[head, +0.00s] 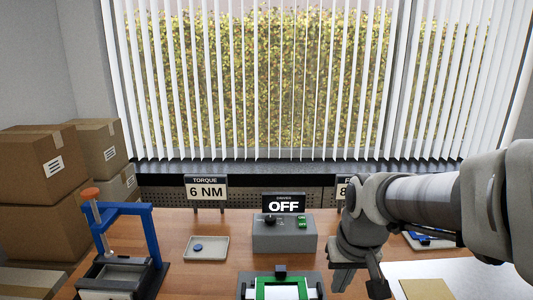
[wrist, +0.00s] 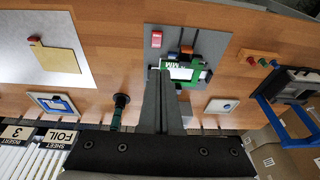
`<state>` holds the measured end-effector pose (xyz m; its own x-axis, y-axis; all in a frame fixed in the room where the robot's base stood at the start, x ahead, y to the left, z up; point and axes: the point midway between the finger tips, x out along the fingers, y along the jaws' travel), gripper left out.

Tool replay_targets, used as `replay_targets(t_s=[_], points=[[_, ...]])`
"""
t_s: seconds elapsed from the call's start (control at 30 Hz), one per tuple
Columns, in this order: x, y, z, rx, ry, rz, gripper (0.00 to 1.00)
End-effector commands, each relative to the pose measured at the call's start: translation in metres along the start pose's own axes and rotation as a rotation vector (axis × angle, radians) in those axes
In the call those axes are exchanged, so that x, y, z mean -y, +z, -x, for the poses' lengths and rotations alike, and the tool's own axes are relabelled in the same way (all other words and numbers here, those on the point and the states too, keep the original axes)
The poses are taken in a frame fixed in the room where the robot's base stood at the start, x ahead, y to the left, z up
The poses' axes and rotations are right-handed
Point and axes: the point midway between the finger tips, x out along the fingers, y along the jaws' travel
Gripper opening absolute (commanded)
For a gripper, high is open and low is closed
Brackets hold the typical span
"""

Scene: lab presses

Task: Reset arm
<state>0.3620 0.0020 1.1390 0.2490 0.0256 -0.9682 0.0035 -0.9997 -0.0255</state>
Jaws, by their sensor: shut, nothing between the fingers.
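My gripper shows in the wrist view (wrist: 160,72) with its two dark fingers together and nothing between them. In the head view my arm reaches in from the right and bends down at the wrist, with the gripper low in the picture at right of centre. The green-framed fixture (head: 282,288) stands to its left, cut by the lower edge. The same fixture on a grey plate shows in the wrist view (wrist: 186,70). I cannot tell the gripper's height above the table.
A control box (head: 284,234) with an OFF display stands at centre. A blue press (head: 152,235) stands left, with a small tray (head: 206,256) beside it. A green-handled tool (wrist: 120,108) is near the fingers. A yellow sheet (head: 427,289) lies on a pale board at right.

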Motion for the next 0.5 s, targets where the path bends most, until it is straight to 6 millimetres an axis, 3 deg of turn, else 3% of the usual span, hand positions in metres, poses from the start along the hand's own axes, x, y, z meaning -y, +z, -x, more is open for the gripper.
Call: replay_targets(t_s=[0.03, 0.2, 0.5], points=[[0.000, 0.008, 0.014, -0.030, 0.000, 0.001, 0.00], [0.000, 0.037, 0.047, -0.103, 0.004, 0.003, 0.00], [0.000, 0.085, 0.080, -0.213, 0.020, 0.006, 0.00]])
